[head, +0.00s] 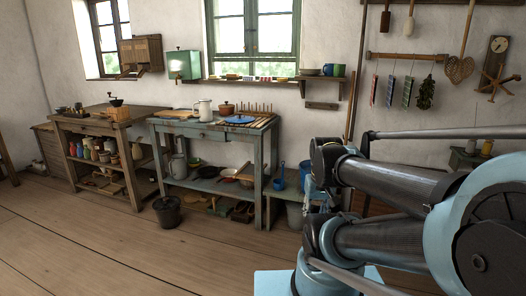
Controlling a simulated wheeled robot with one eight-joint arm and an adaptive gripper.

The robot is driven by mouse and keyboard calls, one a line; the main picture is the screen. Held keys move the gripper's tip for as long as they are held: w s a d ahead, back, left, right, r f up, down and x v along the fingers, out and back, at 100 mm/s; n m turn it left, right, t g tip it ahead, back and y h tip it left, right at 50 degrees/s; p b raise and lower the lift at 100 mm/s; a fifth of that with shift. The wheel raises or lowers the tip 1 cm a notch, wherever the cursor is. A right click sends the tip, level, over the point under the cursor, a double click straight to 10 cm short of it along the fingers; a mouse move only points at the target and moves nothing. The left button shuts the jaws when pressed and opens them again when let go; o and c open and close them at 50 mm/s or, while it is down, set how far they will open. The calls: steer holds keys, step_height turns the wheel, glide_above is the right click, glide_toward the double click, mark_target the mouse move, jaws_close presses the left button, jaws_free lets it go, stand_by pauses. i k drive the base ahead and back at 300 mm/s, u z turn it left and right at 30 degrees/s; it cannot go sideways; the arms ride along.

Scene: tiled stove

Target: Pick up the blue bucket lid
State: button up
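A flat, round blue lid (239,119) with a small knob lies on the top of the grey-blue worktable (205,135), towards its right half. It is the only blue lid that I can make out. My arm fills the right side of the head view, well to the right of the lid and nearer the camera. I cannot make out my gripper's fingers. Nothing touches the lid from my side.
A white jug (205,110), a brown pot (227,108) and a wooden peg rack (254,109) stand near the lid. A dark bucket (167,211) sits on the floor before the table. The wooden floor (110,245) at the front left is clear.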

mark_target(239, 118)
steer(key=u, duration=0.1)
steer(key=i, duration=1.3)
steer(key=u, duration=0.45)
steer(key=i, duration=0.75)
steer(key=z, duration=0.05)
